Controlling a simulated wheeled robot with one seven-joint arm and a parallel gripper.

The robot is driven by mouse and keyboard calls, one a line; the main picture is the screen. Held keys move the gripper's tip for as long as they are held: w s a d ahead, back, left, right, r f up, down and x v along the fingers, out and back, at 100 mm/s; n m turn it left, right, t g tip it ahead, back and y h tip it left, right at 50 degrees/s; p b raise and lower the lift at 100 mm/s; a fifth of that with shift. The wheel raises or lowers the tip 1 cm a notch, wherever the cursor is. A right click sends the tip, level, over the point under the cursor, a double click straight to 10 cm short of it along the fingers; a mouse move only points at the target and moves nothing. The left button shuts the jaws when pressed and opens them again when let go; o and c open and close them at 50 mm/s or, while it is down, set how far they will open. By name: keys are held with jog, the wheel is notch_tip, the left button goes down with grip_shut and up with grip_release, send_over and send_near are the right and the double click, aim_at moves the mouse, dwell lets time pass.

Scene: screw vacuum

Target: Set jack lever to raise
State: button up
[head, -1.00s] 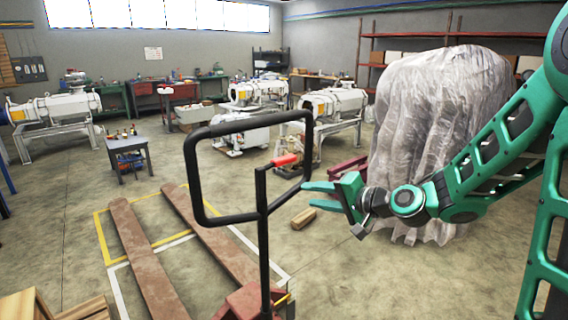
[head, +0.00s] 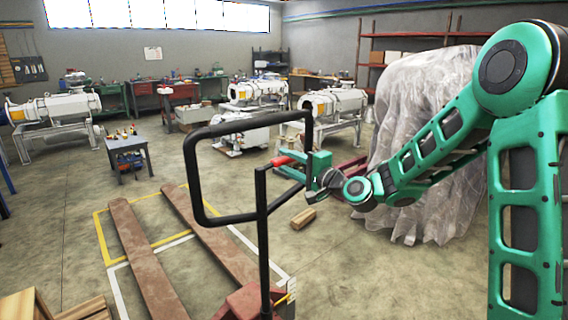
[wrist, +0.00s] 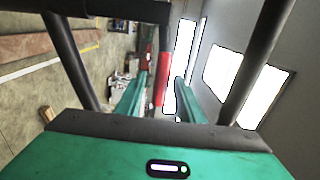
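The red jack lever (head: 281,161) sits on the black pallet jack handle (head: 190,165), just inside the right part of its loop. My gripper (head: 291,162) has come in from the right, inside the handle's right bar, and its teal fingers are at the lever. In the wrist view the red lever (wrist: 162,75) shows between the two fingers of my gripper (wrist: 161,82), with a gap on either side. The gripper is open. Whether a finger touches the lever cannot be told.
Black handle bars run close on both sides of my gripper in the wrist view. The jack's red base (head: 243,302) stands below. Rust-brown beams (head: 150,262) lie on the floor at left. A plastic-wrapped bulk (head: 425,110) stands behind my arm.

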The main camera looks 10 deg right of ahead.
jog(key=shift+x, duration=0.85)
grip_shut()
jog(key=shift+f+m, duration=1.6)
jog(key=shift+m, duration=0.3)
grip_release()
